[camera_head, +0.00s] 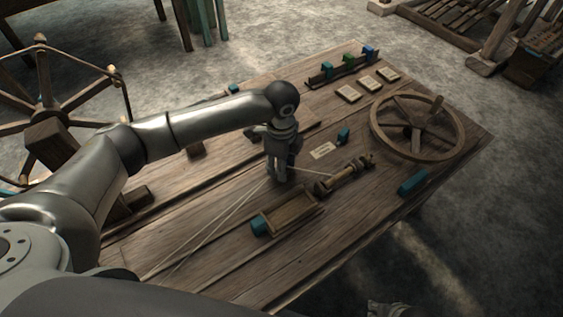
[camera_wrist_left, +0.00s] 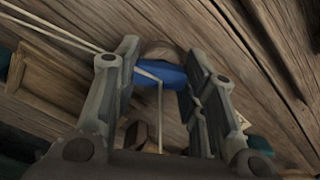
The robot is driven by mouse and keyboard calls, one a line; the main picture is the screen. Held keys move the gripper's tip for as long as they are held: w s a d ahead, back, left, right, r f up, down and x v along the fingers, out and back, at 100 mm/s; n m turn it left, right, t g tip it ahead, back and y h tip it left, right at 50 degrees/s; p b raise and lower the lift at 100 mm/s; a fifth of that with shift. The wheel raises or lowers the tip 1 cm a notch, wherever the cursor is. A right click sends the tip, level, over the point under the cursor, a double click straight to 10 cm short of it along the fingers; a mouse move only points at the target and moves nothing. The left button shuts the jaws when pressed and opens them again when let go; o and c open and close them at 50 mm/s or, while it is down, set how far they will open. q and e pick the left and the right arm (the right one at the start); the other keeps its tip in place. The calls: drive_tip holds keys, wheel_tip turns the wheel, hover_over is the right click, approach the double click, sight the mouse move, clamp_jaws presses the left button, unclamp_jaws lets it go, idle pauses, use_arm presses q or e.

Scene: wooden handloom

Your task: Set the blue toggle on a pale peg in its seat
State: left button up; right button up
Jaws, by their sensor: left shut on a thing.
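My left gripper (camera_head: 278,178) points down at the middle of the wooden table, with its fingertips close to the tabletop. In the left wrist view, the blue toggle (camera_wrist_left: 172,77) lies between the two fingers, and the gripper is shut on it. A pale thread crosses the toggle. A round, pale brown end, perhaps the peg (camera_wrist_left: 162,50), shows just beyond the toggle. I cannot tell whether they touch. In the head view the gripper hides the toggle. A dark metal part at the bottom edge may be my right gripper (camera_head: 385,309); its fingers are not clear.
A spoked wooden wheel (camera_head: 461,133) lies at the table's right. A wooden roller (camera_head: 343,178) and a shallow tray (camera_head: 292,221) are near the gripper. A rack (camera_head: 338,72) with coloured blocks and several cards (camera_head: 349,93) stand behind. Pale threads run to the lower left.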

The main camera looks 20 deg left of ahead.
use_arm(q)
drive_tip(key=o, duration=0.8)
drive_tip(key=shift+r, duration=0.15)
wheel_tip(320, 180, up, 12)
idle(0.4)
